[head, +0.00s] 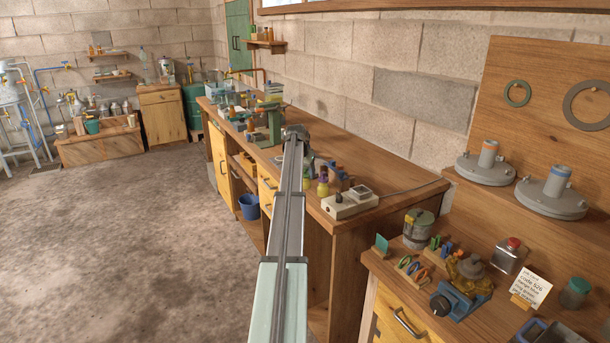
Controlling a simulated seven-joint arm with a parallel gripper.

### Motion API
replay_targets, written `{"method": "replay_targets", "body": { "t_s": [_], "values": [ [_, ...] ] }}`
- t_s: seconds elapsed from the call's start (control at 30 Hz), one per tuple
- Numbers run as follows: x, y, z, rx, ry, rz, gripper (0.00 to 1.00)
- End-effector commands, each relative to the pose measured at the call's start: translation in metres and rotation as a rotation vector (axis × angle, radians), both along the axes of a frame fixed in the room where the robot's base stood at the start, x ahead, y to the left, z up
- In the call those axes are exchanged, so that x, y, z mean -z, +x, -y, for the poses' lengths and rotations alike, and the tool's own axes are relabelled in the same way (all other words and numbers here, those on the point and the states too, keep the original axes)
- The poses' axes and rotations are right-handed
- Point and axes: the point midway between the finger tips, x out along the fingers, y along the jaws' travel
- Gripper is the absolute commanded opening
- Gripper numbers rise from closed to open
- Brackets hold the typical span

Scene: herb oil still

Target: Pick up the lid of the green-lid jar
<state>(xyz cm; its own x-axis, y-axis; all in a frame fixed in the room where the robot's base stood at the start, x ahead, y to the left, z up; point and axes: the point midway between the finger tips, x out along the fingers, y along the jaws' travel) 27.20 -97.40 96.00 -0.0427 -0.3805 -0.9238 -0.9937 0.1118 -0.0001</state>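A small jar with a dark green lid (580,284) stands at the right end of the near bench; its lid is on. A larger glass jar (417,230) with an olive-green top stands at the back left of the same bench. I cannot tell which of the two is the green-lid jar. My arm reaches away from me over the longer bench, and my gripper (298,132) is at its far end, well away from both jars. The fingers are too small and hidden to tell open from shut.
The long bench (395,175) carries bottles and a white box (350,203). The floor at left is clear.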

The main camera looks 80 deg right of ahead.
Motion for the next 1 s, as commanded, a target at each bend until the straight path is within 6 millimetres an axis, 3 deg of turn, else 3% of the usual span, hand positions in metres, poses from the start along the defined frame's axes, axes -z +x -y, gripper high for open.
{"method": "replay_targets", "body": {
  "t_s": [0.07,0.43,0.77,1.0],
  "values": [
    [0.0,0.0,0.0,0.0,0.0,0.0,0.56],
    [0.0,0.0,0.0,0.0,0.0,0.0,0.2],
    [-0.006,0.0,0.0,0.0,-0.001,0.0,0.2],
    [-0.043,0.0,0.001,0.0,-0.002,0.001,0.2]
  ]
}}
